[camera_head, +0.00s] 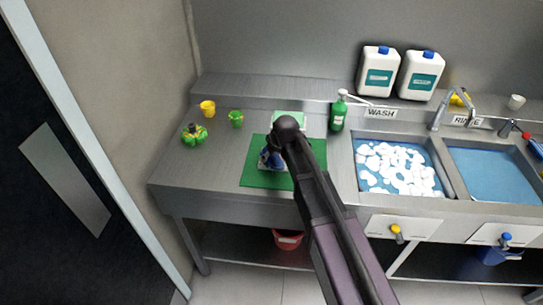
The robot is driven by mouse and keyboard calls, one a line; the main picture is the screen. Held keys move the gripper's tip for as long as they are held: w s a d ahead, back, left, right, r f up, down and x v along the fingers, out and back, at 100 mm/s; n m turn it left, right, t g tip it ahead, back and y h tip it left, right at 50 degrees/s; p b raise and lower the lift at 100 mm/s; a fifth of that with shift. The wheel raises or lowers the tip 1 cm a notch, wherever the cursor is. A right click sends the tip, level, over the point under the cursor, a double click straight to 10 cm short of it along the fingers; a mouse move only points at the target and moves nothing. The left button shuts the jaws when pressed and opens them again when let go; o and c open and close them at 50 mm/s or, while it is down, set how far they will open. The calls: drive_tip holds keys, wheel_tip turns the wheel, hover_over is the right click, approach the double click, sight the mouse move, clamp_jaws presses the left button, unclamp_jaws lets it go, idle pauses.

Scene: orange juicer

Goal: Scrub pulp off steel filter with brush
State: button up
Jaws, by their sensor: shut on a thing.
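My arm reaches up from the bottom of the picture to the green mat (252,176) on the steel counter. My gripper (267,164) is low over the mat, mostly hidden behind my arm's dark wrist. It is shut on a small blue thing (264,156), which may be the brush; its shape is too small and covered to tell. Something pale shows beside it, too hidden to name. I cannot make out the steel filter or any pulp.
Yellow (208,108) and green (236,118) cups and a green-yellow part (194,135) stand left. A green pump bottle (338,115) stands right of the mat. Further right are the foamy WASH sink (397,168) and RINSE sink (492,174). White jugs (378,72) stand behind.

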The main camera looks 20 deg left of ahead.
drive_tip(key=shift+w+a+f, duration=0.1)
drive_tip(key=shift+w+a, duration=0.1)
drive_tip(key=shift+w, duration=0.75)
drive_tip(key=shift+w+a, duration=0.2)
drive_tip(key=shift+w, duration=0.7)
drive_tip(key=shift+w+a, duration=0.2)
drive_tip(key=shift+w, duration=0.75)
drive_tip(key=shift+w+a, duration=0.2)
drive_tip(key=shift+w, duration=0.75)
wheel_tip(320, 180, up, 6)
drive_tip(key=p, duration=0.6)
drive_tip(key=shift+r+p, duration=1.5)
drive_tip(key=shift+r, duration=0.1)
